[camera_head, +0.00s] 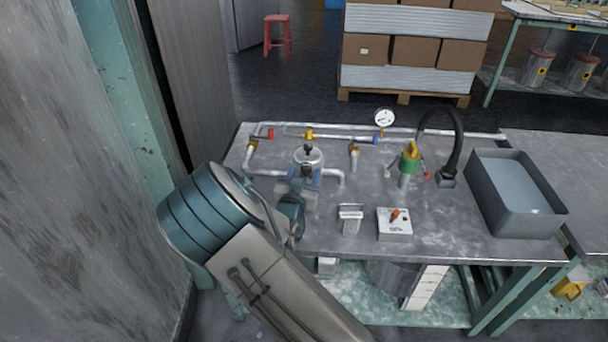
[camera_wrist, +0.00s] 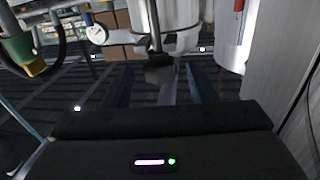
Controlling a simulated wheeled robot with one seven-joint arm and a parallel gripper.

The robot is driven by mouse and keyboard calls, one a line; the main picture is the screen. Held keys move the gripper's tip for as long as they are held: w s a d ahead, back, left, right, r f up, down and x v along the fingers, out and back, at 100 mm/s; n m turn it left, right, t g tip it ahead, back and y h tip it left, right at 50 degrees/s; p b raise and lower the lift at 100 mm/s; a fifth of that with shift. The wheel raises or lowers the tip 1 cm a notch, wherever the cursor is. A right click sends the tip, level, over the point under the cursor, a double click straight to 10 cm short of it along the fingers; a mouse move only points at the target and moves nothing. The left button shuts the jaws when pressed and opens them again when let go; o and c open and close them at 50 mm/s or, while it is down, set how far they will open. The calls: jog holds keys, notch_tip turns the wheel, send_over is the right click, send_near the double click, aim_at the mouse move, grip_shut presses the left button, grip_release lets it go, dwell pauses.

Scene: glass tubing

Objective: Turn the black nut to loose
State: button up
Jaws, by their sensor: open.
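The black nut (camera_wrist: 160,72) shows in the wrist view at the lower end of a thin grey rod, in front of a white cylindrical vessel (camera_wrist: 165,22). My gripper (camera_wrist: 162,80) is open, with one dark finger on each side of the nut and a visible gap to both. In the head view my gripper (camera_head: 304,174) reaches to the front of the vessel with the metal lid (camera_head: 309,157). There the nut is a small dark shape (camera_head: 306,171) between the blue fingers, partly hidden. I cannot tell its exact depth between the fingers.
Glass tubing (camera_head: 268,172) runs beside and behind the vessel. A round gauge (camera_head: 384,118), a green and yellow fitting (camera_head: 409,160) and a black hose (camera_head: 456,140) stand to the right. A control box (camera_head: 394,224) and a grey basin (camera_head: 514,195) sit on the bench.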

jog(key=shift+w, duration=0.2)
jog(key=c, duration=1)
jog(key=shift+d+f+n+y+b, duration=0.15)
jog(key=shift+n+y+b, duration=0.15)
jog(key=shift+y+b, duration=0.15)
jog(key=n+y+b, duration=0.2)
jog(key=y, duration=0.1)
jog(key=shift+d+y+b, duration=0.25)
jog(key=shift+d+b, duration=0.05)
jog(key=shift+d, duration=0.05)
jog(key=n+y+b, duration=0.3)
jog(key=y, duration=0.1)
jog(key=shift+d, duration=0.2)
jog(key=shift+r+g+y, duration=0.2)
jog(key=shift+g+y, duration=0.1)
jog(key=shift+y, duration=0.1)
